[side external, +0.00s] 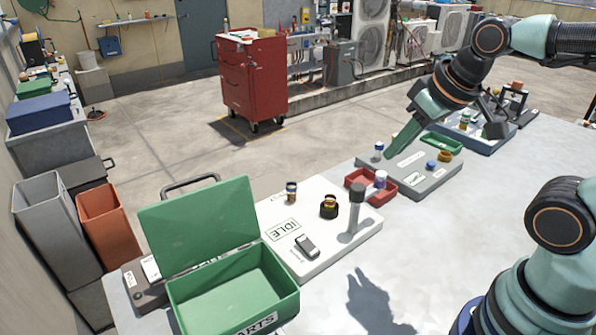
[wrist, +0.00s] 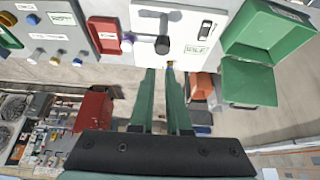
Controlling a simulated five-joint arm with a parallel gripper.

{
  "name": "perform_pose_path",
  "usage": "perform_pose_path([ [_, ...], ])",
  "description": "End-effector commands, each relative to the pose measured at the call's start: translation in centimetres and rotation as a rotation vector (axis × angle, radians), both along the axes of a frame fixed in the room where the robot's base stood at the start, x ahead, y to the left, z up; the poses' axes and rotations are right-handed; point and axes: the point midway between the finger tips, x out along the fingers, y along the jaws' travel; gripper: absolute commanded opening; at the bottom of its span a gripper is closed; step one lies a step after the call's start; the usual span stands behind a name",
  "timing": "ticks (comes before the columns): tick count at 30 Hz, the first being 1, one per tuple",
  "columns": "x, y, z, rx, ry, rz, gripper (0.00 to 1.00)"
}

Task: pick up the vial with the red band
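A small vial (side external: 291,192) with dark and pale bands stands upright at the far edge of the white board (side external: 365,240). A short dark pot (side external: 329,205) with a reddish-gold top stands on the same board. I cannot make out for certain which thing carries a red band. My gripper (side external: 392,156) hangs above the grey board, up and to the right of the vial. In the wrist view my gripper's two green fingers (wrist: 160,70) are apart with nothing between them.
A grey post (side external: 357,195) rises from the white board near the pot. A red tray (side external: 371,190) has a white vial with a purple cap (side external: 380,178) beside or in it. The open green box (side external: 235,290) stands at the left. The grey board (side external: 432,184) holds other small items.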

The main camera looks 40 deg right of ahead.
Motion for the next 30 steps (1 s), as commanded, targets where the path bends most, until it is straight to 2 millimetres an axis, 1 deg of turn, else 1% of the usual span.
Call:
perform_pose_path([
  [1,0.0,0.0,0.0,0.000,0.000,0.000,0.38],
  [2,0.0,0.0,0.0,0.000,0.000,0.000,0.50],
  [3,0.0,0.0,0.0,0.000,0.000,0.000,0.65],
  [4,0.0,0.0,0.0,0.000,0.000,0.000,0.69],
  [13,0.1,0.0,0.0,-0.003,0.002,0.005,0.69],
  [17,0.7,0.0,0.2,-0.037,0.029,0.073,0.69],
  [20,2.0,0.1,0.4,-0.096,0.075,0.199,0.69],
  [23,3.7,0.2,0.4,-0.165,0.133,0.370,0.69],
  [26,5.5,0.2,0.2,-0.227,0.189,0.551,0.69],
  [30,8.2,0.4,-0.8,-0.296,0.260,0.811,0.69],
])
